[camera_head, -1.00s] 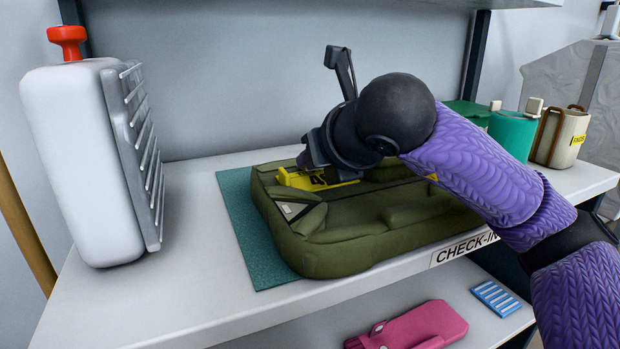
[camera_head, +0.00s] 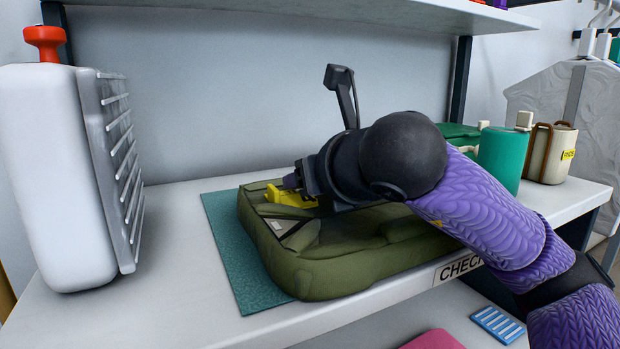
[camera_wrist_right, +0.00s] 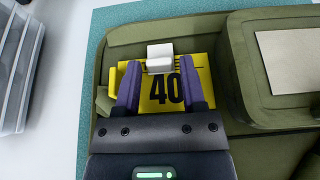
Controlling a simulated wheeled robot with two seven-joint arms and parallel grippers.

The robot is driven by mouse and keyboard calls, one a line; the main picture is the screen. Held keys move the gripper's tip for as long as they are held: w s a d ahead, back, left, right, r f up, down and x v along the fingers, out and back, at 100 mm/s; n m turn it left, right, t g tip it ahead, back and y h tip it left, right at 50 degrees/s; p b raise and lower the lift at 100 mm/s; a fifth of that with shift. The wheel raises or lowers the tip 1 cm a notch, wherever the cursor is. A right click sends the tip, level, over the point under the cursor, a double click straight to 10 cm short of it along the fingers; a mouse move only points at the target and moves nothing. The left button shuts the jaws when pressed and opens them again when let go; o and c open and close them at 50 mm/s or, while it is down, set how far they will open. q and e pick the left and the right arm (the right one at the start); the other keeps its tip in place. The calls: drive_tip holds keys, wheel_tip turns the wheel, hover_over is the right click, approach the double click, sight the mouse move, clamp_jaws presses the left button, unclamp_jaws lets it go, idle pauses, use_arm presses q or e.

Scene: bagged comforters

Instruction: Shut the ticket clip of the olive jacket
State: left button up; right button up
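The olive jacket (camera_head: 320,275) lies folded on a teal mat (camera_head: 240,275) on the white shelf. A yellow ticket (camera_head: 290,196) sits on its top; the right wrist view shows the ticket (camera_wrist_right: 152,103) with a black "40". A white two-part clip (camera_wrist_right: 160,50) is at the ticket's far edge. My right gripper (camera_wrist_right: 161,68) is over the ticket, its purple fingers apart, with the clip's near part between or just past the tips. I cannot tell whether they touch or whether the clip is shut. In the head view my right gripper (camera_head: 294,181) hides part of the ticket. My left gripper is out of view.
A white case with a ribbed grey side (camera_head: 112,170) and red knob stands at the left. A green canister (camera_head: 503,160) and a cream canister (camera_head: 550,155) stand at the right behind my arm. An upper shelf (camera_head: 300,14) hangs above. The shelf's front left is clear.

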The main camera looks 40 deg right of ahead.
drive_tip(key=shift+o, duration=0.9)
wheel_tip(320, 180, up, 4)
drive_tip(key=p, duration=0.3)
hover_over(350, 231)
drive_tip(key=w, duration=0.1)
drive_tip(key=shift+d+f, duration=0.1)
drive_tip(key=shift+d, duration=0.05)
drive_tip(key=shift+s, duration=0.4)
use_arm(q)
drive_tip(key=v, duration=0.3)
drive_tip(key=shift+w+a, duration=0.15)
use_arm(e)
drive_tip(key=shift+s, duration=0.1)
